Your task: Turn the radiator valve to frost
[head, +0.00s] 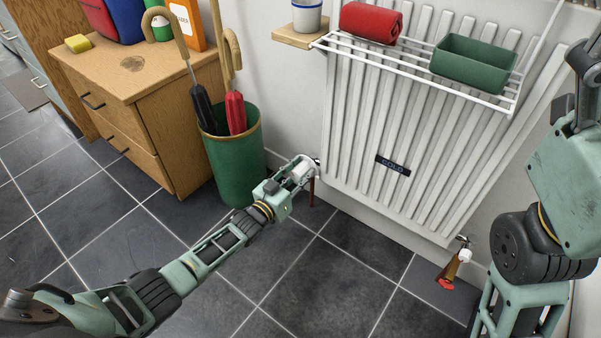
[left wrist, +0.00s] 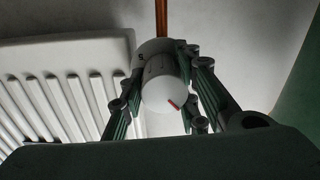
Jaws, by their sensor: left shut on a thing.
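The radiator valve is a white knob (head: 302,171) at the radiator's lower left corner, above a copper pipe. In the left wrist view the knob (left wrist: 166,88) is white with a red mark on its face and dark marks around its collar; I cannot read the setting clearly. My left gripper (head: 297,177) is shut on it, with its fingers (left wrist: 160,104) on either side of the knob. My right gripper (head: 583,95) is at the right edge, partly cut off, away from the valve.
A green bin (head: 236,170) with umbrellas stands left of the valve, close to my left gripper. A wooden drawer cabinet (head: 165,125) is further left. A rack (head: 400,62) on the radiator holds a red roll (head: 371,22) and a green tray (head: 473,63).

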